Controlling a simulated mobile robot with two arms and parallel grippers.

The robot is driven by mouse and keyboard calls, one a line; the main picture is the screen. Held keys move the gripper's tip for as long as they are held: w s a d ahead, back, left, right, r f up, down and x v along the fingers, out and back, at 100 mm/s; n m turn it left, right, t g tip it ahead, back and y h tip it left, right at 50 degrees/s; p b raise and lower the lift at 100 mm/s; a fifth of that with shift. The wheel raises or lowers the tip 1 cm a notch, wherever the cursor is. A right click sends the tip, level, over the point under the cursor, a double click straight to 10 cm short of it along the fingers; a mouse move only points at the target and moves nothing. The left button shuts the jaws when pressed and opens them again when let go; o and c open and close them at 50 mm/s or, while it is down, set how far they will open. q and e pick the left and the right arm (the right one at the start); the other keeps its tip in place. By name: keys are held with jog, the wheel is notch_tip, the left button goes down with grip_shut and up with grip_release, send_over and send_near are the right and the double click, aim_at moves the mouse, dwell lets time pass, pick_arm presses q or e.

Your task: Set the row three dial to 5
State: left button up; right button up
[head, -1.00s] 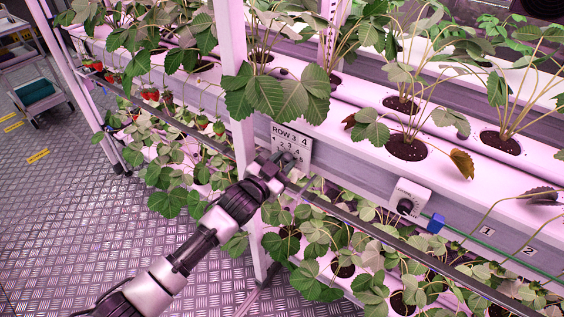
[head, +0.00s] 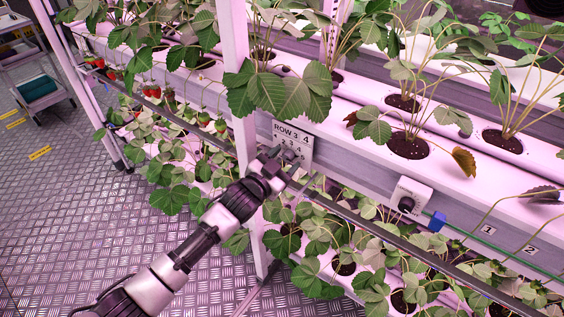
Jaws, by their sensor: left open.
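The row three dial plate (head: 306,144) is a grey panel on the front of the rack's gutter, beside the white post. It reads "ROW 3", with a "4" and smaller numbers below. My left gripper (head: 288,162) is open in front of the lower part of the plate. The dial's knob is largely hidden behind the fingers, so I cannot tell where it points or whether the fingers touch it. My right gripper is not in view.
A white control box (head: 411,194) with a dark knob sits on the gutter to the right, next to a blue fitting (head: 437,222). A dark rail (head: 372,228) runs below the plate. Strawberry leaves (head: 281,95) hang just above.

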pick_arm(q)
jog(key=v, duration=1.1)
jog(key=shift+w, duration=0.1)
